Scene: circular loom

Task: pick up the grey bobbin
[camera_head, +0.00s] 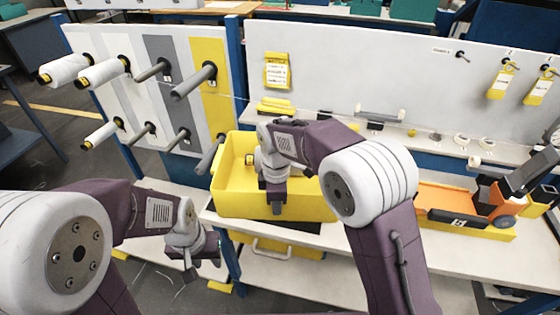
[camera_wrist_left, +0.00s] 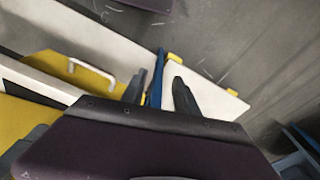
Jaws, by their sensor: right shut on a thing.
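My right gripper (camera_head: 277,207) points down inside the yellow bin (camera_head: 318,206) on the table. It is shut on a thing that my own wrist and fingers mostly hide. A small dark and yellow end of a bobbin (camera_head: 249,159) shows just left of the wrist, inside the bin; its body and colour are hidden. My left gripper (camera_head: 190,272) hangs low to the left of the bin, off the table's front edge. In the left wrist view its two fingers (camera_wrist_left: 158,80) are apart with nothing between them.
A peg board stands at the back left. An orange and yellow device (camera_head: 450,202) stands on the right of the table. A blue post (camera_head: 232,255) is near my left gripper.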

